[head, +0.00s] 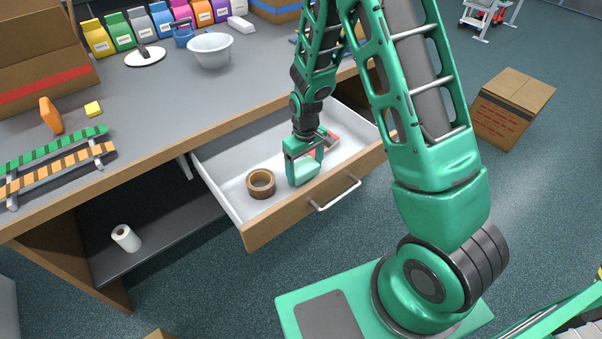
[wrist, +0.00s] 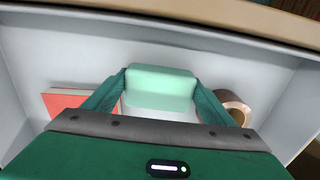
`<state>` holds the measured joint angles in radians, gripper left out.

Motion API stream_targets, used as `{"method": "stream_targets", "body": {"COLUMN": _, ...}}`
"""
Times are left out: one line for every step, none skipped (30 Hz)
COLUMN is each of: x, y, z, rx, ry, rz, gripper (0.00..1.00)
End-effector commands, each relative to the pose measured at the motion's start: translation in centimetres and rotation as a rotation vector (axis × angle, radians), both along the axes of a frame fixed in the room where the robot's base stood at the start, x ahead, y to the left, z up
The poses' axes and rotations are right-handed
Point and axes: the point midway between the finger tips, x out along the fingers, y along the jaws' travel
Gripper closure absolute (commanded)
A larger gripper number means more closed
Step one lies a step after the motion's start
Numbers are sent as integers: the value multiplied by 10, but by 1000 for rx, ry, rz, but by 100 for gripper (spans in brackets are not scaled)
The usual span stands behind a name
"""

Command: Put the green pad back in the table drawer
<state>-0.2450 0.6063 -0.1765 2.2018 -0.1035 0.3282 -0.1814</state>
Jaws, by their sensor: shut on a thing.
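The green pad (wrist: 161,88) is a pale green block between my gripper's fingers in the wrist view. My gripper (head: 304,167) is shut on it and holds it inside the open table drawer (head: 224,156). In the head view the pad (head: 305,172) shows at the fingertips, low in the drawer near its front wall. I cannot tell whether the pad touches the drawer floor.
In the drawer, a brown tape roll (head: 261,184) lies to the left of my gripper and a red item (head: 327,146) lies behind it, to the right. The tabletop (head: 165,95) holds a white bowl (head: 210,50) and several coloured packs.

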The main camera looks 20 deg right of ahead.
Motion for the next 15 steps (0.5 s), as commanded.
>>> {"method": "stream_targets", "body": {"x": -1, "y": 0, "z": -8, "rx": -1, "ry": 3, "rz": 0, "gripper": 47}}
{"method": "stream_targets", "body": {"x": -1, "y": 0, "z": -11, "rx": -1, "ry": 3, "rz": 0, "gripper": 47}}
{"method": "stream_targets", "body": {"x": 0, "y": 0, "z": -14, "rx": -1, "ry": 2, "rz": 0, "gripper": 47}}
{"method": "stream_targets", "body": {"x": 0, "y": 0, "z": -15, "rx": 0, "ry": 1, "rz": 0, "gripper": 47}}
{"method": "stream_targets", "body": {"x": 0, "y": 0, "z": -16, "rx": 0, "ry": 0, "rz": 0, "gripper": 47}}
{"method": "stream_targets", "body": {"x": 0, "y": 0, "z": -16, "rx": 0, "ry": 0, "rz": 0, "gripper": 47}}
{"method": "stream_targets", "body": {"x": 0, "y": 0, "z": -16, "rx": 0, "ry": -1, "rz": 0, "gripper": 47}}
{"method": "stream_targets", "body": {"x": 0, "y": 0, "z": -16, "rx": 0, "ry": -1, "rz": 0, "gripper": 47}}
{"method": "stream_targets", "body": {"x": 0, "y": 0, "z": -16, "rx": 0, "ry": 0, "rz": 0, "gripper": 47}}
{"method": "stream_targets", "body": {"x": 0, "y": 0, "z": -15, "rx": 0, "ry": 0, "rz": 0, "gripper": 47}}
{"method": "stream_targets", "body": {"x": 0, "y": 0, "z": -16, "rx": 0, "ry": 0, "rz": 0, "gripper": 47}}
{"method": "stream_targets", "body": {"x": 0, "y": 0, "z": -16, "rx": 0, "ry": 0, "rz": 0, "gripper": 47}}
{"method": "stream_targets", "body": {"x": 0, "y": 0, "z": -17, "rx": 0, "ry": 0, "rz": 0, "gripper": 47}}
{"method": "stream_targets", "body": {"x": 0, "y": 0, "z": -18, "rx": 0, "ry": 0, "rz": 0, "gripper": 47}}
{"method": "stream_targets", "body": {"x": 0, "y": 0, "z": -17, "rx": 0, "ry": 0, "rz": 0, "gripper": 13}}
